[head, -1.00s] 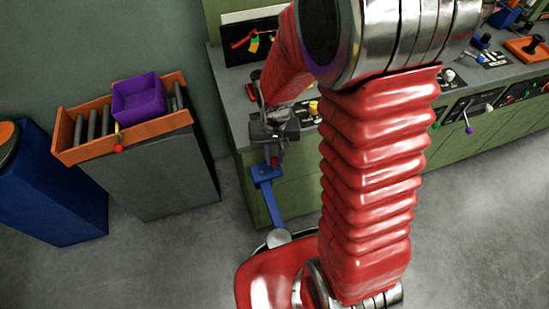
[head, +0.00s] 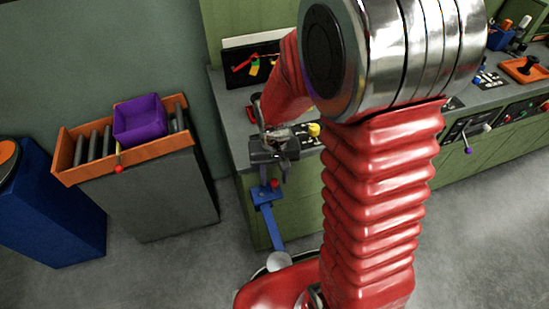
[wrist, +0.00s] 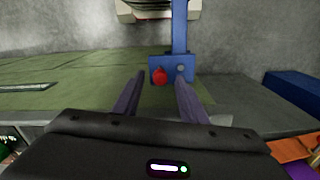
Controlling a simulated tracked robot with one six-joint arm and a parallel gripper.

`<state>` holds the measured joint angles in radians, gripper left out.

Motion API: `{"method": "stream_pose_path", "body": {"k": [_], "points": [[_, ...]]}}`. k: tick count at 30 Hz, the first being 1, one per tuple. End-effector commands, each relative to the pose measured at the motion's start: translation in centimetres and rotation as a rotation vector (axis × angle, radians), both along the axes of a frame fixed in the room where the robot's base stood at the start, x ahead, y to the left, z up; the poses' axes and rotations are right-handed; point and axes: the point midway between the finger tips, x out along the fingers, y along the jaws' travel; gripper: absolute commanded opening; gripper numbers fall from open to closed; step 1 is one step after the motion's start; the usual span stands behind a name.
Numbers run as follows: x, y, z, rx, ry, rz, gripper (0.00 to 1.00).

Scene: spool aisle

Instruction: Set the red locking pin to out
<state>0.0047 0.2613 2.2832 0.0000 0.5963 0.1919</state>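The red locking pin (head: 275,183) is a small red knob at the blue bracket (head: 263,197), near the end of the green bench. In the wrist view the pin (wrist: 160,76) shows end-on at the left part of the bracket (wrist: 187,72), beside a small round grey spot. My gripper (head: 275,176) is just above the pin in the head view. In the wrist view its two dark fingers stand apart, with the pin in line between their tips. The gripper (wrist: 160,84) is open and holds nothing. Whether the fingertips reach around the pin, I cannot tell.
A blue bar (head: 275,230) runs down from the bracket. The green bench (head: 225,110) carries controls and a yellow knob (head: 314,129). To the left stand a grey cabinet (head: 165,195) with an orange tray (head: 75,165), a purple bin (head: 139,118) and a blue cabinet (head: 55,220).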

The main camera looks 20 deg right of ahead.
Motion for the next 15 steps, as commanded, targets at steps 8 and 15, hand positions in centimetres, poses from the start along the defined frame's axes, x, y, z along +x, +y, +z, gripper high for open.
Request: {"method": "stream_pose_path", "body": {"k": [8,15], "points": [[0.1,0.0,3.7,0.0,-0.004,0.0,0.39],[0.1,0.0,7.6,0.0,-0.004,0.0,0.39]]}}
